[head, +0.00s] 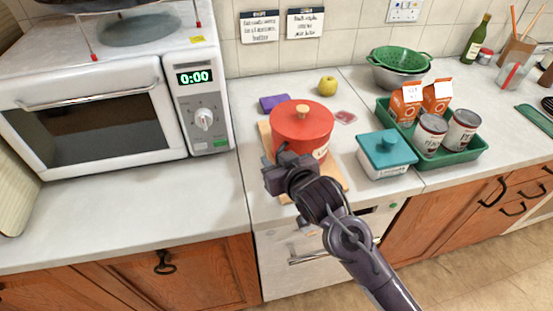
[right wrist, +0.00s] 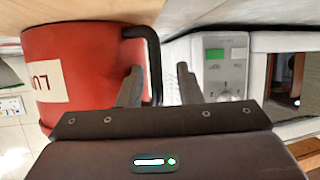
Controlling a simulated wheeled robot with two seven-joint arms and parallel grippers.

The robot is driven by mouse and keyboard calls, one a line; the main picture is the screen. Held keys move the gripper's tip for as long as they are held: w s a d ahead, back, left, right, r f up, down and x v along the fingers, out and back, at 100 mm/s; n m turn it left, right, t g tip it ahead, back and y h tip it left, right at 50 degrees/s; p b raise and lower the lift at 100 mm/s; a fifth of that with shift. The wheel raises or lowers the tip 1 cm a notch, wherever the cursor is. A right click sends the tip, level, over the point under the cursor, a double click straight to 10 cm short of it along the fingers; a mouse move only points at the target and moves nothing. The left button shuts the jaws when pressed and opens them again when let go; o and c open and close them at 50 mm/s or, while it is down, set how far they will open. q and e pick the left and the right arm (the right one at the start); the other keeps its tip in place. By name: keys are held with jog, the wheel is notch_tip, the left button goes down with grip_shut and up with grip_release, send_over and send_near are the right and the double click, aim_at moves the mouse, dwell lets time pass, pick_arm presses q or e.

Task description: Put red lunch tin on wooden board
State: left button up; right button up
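The red lunch tin (head: 302,128), with a flat red lid and a round wooden knob, stands upright on the wooden board (head: 332,180). The board shows at the tin's left and front edges. My right gripper (head: 278,164) is at the tin's front left side. In the right wrist view, which is upside down, the red tin (right wrist: 75,75) has a white label and a black side handle (right wrist: 153,60). My right gripper's fingers (right wrist: 158,88) are apart, with the handle between them. Whether they touch it I cannot tell. My left gripper is not in view.
A teal lidded box (head: 386,155) stands close to the board's right. A green tray (head: 455,156) holds cartons and cans. A purple item (head: 273,103) and a yellow apple (head: 327,86) lie behind the tin. A microwave (head: 110,95) stands left; the counter before it is clear.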

jog(key=shift+r, duration=0.25)
jog(key=b+v, duration=0.1)
jog(key=v, duration=1.1)
jog(key=shift+f, duration=0.1)
